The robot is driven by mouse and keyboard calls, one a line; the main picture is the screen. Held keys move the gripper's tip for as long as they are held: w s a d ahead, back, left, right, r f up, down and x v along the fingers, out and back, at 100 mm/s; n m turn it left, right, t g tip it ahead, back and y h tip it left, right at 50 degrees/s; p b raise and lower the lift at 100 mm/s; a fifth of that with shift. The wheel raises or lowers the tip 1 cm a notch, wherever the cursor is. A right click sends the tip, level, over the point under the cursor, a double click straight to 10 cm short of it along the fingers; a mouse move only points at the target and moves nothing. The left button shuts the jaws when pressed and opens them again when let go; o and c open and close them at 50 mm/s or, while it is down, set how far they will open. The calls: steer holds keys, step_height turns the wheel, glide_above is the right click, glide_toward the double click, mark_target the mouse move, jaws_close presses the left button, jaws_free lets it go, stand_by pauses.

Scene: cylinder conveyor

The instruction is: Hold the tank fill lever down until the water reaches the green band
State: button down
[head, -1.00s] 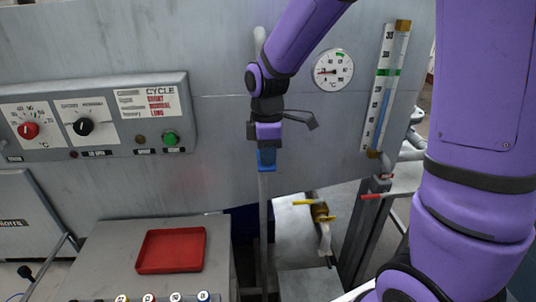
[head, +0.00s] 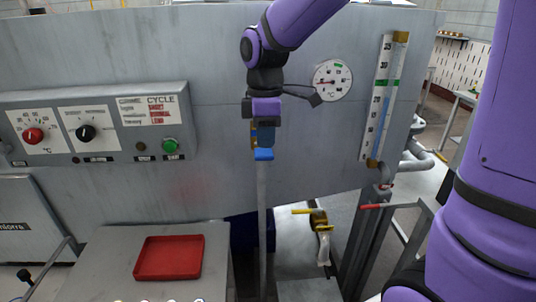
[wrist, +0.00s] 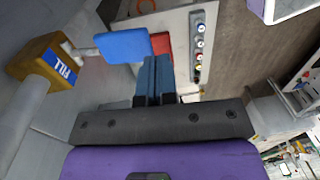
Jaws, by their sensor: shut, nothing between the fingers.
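The fill lever's blue paddle (head: 263,154) sticks out from the grey machine front. In the wrist view the paddle (wrist: 123,46) sits beside a brass block with a blue FILL label (wrist: 62,68). My gripper (head: 266,143) is shut and empty, pointing down just above the paddle; its blue fingertips (wrist: 156,62) lie close to the paddle's edge, and I cannot tell whether they touch. The sight gauge (head: 383,110) at the right has a green band (head: 387,82). Its blue water column (head: 384,118) ends a little below that band.
A round dial (head: 332,80) sits right of my gripper. A control panel (head: 95,120) with knobs and a green button is at the left. A red tray (head: 169,257) lies on the grey bench below. A yellow-handled valve (head: 317,213) and a red-handled one (head: 372,206) are lower right.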

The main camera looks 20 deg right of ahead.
steer(key=shift+s+a+r, duration=0.1)
steer(key=shift+s+r, duration=0.15)
steer(key=shift+r, duration=0.6)
steer(key=shift+s+a+r, duration=0.1)
steer(key=shift+s+r, duration=0.2)
steer(key=shift+r, duration=0.5)
steer(key=shift+s+a+r, duration=0.1)
steer(key=shift+s+r, duration=0.15)
steer(key=shift+r, duration=0.6)
steer(key=s+d+r+m+t, duration=0.1)
steer(key=s+d+m+t, duration=0.2)
steer(key=s+d+m, duration=0.2)
steer(key=s+d+r+m+t, duration=0.2)
steer(key=s+d+m, duration=0.3)
steer(key=s+m, duration=0.4)
steer(key=s+t, duration=0.1)
steer(key=s, duration=0.2)
steer(key=shift+r, duration=0.1)
